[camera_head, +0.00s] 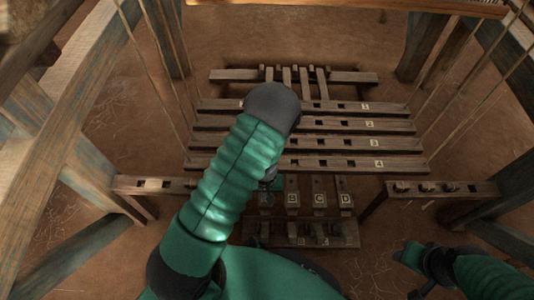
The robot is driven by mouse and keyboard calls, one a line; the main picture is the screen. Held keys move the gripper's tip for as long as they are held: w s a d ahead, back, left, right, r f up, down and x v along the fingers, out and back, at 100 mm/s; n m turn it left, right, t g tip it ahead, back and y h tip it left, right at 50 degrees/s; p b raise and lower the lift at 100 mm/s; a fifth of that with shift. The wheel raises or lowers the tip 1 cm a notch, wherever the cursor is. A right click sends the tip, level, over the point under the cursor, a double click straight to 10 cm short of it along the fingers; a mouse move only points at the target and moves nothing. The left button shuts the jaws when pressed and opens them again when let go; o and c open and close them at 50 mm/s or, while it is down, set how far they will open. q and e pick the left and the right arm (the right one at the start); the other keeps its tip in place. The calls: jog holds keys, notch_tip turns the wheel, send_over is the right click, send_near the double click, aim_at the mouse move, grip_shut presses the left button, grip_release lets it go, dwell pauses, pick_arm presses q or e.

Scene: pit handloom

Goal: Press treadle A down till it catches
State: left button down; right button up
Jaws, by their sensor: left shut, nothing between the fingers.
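The treadles stand in a row at the lower middle, with letter plates B (292,198), C (319,198) and D (345,199) in view. Treadle A (266,200) is at the left end of the row, and its letter is hidden by my left arm and gripper. My left gripper (269,184) is shut and empty, pointing down over the far part of treadle A. I cannot tell whether it touches the treadle, or whether the treadle is up or down. My right arm (440,263) is at the lower right, and its fingers cannot be made out.
Numbered wooden bars, 1 (365,106) to 4 (379,163), cross just beyond the treadles. A notched rail (440,189) stands at right and a shorter rail (153,184) at left. Slanted frame posts (60,170) and cords border both sides. Bare earth floor lies around.

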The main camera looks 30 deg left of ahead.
pick_arm(q)
notch_tip(320, 180, down, 12)
jog(key=b, duration=1)
dwell(0.8)
jog(key=shift+w, duration=0.1)
notch_tip(320, 180, up, 5)
jog(key=p, duration=0.5)
jog(key=shift+r, duration=0.1)
